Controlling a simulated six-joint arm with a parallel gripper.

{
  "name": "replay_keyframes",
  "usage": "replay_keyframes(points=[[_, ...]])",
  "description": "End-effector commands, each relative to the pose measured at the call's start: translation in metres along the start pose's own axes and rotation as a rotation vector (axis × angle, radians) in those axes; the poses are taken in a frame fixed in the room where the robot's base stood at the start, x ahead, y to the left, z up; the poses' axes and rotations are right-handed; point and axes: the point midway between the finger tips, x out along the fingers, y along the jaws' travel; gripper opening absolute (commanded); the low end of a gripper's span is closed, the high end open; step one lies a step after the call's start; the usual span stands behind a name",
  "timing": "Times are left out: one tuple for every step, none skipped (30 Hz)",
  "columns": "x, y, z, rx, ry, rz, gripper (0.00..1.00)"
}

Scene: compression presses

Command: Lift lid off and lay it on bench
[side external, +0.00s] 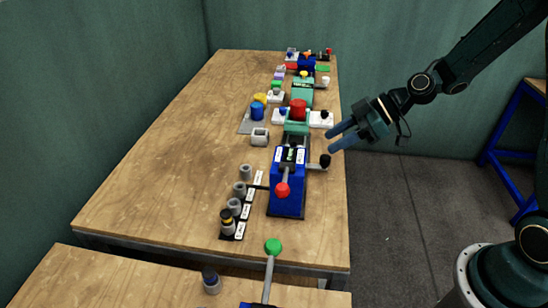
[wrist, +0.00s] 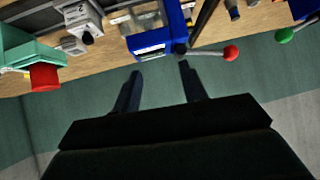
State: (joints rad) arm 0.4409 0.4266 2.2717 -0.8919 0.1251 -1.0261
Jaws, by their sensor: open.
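No part can be picked out with certainty as the lid. On the bench (side external: 165,140), a blue press (side external: 288,200) carries a red ball handle (side external: 282,190) and a black knob (side external: 325,160) on a side rod. Behind it, a green machine (side external: 297,127) bears a red cylinder (side external: 298,108). My gripper (side external: 331,140) is open and empty, beside the bench's right edge, right of the blue press and green machine. In the wrist view its fingers (wrist: 160,69) are apart, over the floor, with the blue press (wrist: 155,38) beyond them and the red cylinder (wrist: 44,78) left.
Several grey cups (side external: 240,188) and a dark jar (side external: 227,223) stand left of the press. A blue cylinder (side external: 257,111) and a grey block (side external: 260,137) sit further back. A green ball handle (side external: 274,246) rises from the front bench. The bench's left side is clear.

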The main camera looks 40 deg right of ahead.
Motion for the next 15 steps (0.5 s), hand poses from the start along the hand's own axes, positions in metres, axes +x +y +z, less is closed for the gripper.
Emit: replay_keyframes(points=[[0.005, 0.007, 0.006, 0.004, 0.029, 0.000, 0.43], [0.007, 0.011, 0.008, 0.004, 0.047, 0.001, 0.43], [0.010, 0.015, 0.011, 0.002, 0.072, 0.004, 0.43], [0.012, 0.019, 0.013, 0.000, 0.091, 0.008, 0.43], [0.014, 0.023, 0.015, 0.000, 0.109, 0.011, 0.43], [0.017, 0.028, 0.018, 0.000, 0.135, 0.019, 0.43], [0.018, 0.032, 0.021, 0.000, 0.153, 0.024, 0.43], [0.020, 0.036, 0.024, 0.000, 0.172, 0.031, 0.43], [0.022, 0.040, 0.027, 0.002, 0.196, 0.040, 0.43], [0.023, 0.044, 0.030, 0.003, 0.214, 0.050, 0.43], [0.025, 0.048, 0.033, 0.004, 0.232, 0.058, 0.43], [0.027, 0.053, 0.038, 0.007, 0.255, 0.071, 0.43], [0.028, 0.057, 0.041, 0.010, 0.272, 0.082, 0.43], [0.029, 0.061, 0.045, 0.012, 0.289, 0.094, 0.43], [0.030, 0.066, 0.050, 0.016, 0.311, 0.110, 0.43]])
